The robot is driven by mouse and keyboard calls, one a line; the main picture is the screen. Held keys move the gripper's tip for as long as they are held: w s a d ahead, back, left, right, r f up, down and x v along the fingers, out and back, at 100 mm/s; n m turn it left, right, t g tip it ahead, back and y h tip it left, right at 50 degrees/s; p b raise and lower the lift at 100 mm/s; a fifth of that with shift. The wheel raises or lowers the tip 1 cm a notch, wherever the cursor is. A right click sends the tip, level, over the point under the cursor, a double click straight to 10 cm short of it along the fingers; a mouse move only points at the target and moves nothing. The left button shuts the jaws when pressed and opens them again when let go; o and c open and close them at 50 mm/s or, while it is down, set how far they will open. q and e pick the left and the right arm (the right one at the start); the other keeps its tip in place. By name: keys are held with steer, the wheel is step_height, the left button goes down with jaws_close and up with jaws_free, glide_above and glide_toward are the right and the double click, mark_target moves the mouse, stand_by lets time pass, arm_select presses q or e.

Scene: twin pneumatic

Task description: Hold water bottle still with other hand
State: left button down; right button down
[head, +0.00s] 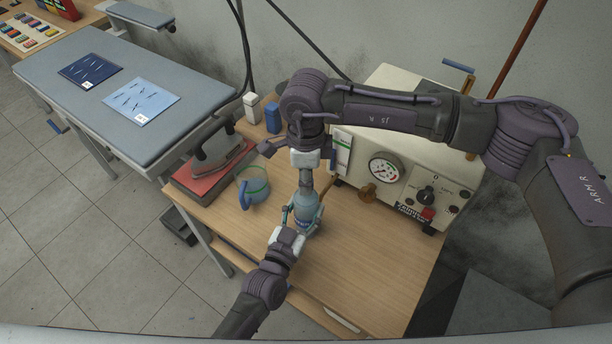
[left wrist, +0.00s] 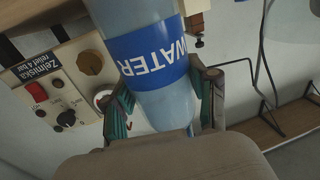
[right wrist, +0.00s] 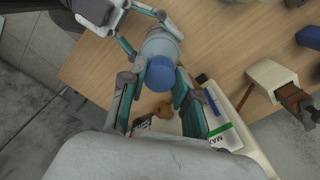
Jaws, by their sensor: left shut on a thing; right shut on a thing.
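The water bottle (head: 304,212) stands upright on the wooden bench, clear blue with a blue label. In the left wrist view the bottle (left wrist: 155,50) shows its WATER label between the jaws. My left gripper (head: 297,222) is shut around the bottle's body from the near side; its fingers also show in the left wrist view (left wrist: 165,95). My right gripper (head: 306,185) points down from above, shut at the bottle's top. In the right wrist view the blue cap (right wrist: 159,75) sits between its fingers; the exact contact is hard to see.
The bench front (head: 345,270) is clear.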

steer(key=n, duration=2.1)
steer(key=shift+r, duration=0.2)
steer(key=shift+r, duration=0.95)
steer(key=shift+r, duration=0.1)
